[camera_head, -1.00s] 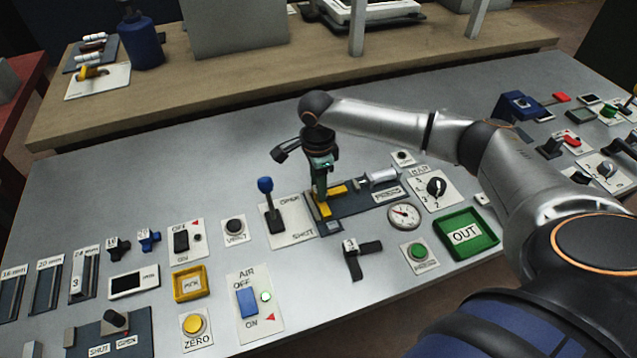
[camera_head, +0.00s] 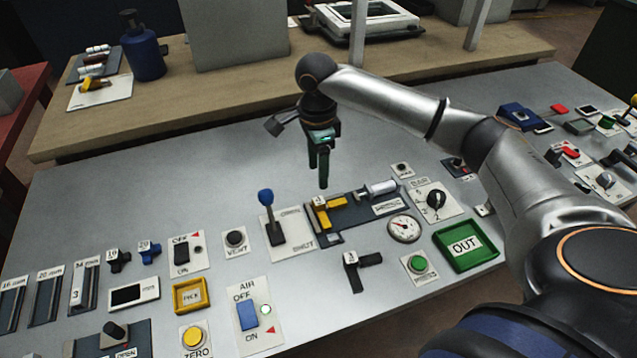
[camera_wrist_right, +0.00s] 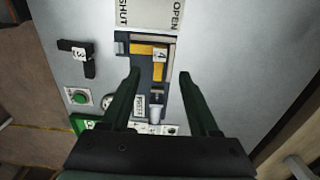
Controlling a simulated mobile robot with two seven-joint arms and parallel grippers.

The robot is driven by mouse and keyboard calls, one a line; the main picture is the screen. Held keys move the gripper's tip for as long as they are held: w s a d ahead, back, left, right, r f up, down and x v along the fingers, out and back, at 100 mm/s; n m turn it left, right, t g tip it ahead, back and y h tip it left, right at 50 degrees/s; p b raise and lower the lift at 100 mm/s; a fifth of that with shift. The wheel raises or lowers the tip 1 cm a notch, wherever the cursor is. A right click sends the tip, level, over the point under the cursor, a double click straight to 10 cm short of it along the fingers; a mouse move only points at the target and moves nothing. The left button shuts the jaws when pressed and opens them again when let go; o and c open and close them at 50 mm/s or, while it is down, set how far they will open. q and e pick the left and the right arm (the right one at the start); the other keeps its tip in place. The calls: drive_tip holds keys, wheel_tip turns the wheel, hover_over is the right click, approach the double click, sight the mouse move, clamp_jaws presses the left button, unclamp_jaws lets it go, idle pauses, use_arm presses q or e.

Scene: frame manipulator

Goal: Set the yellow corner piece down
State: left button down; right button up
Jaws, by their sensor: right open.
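The yellow corner piece (camera_head: 328,214), an L shape with a white label, lies in the dark blue press fixture (camera_head: 357,215) on the grey bench. It also shows in the right wrist view (camera_wrist_right: 159,68), where its label reads 4. A silver press cylinder (camera_head: 380,189) sits at the fixture's right end. My right gripper (camera_head: 322,184) is above the fixture, clear of the piece and empty. In the right wrist view its two fingers (camera_wrist_right: 162,75) stand apart on either side of the fixture. My left gripper is not in view.
A blue-knobbed lever (camera_head: 267,205) stands just left of the fixture. A black corner piece labelled 3 (camera_head: 366,260) lies in front of it. A gauge (camera_head: 404,228), a green OUT tray (camera_head: 496,243) and a yellow PICK tray (camera_head: 175,297) are nearby. Bare bench lies behind the lever.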

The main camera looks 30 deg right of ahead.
wheel_tip(320, 180, up, 3)
drive_tip(key=shift+f, duration=0.15)
drive_tip(key=shift+c, duration=0.3)
idle(1.0)
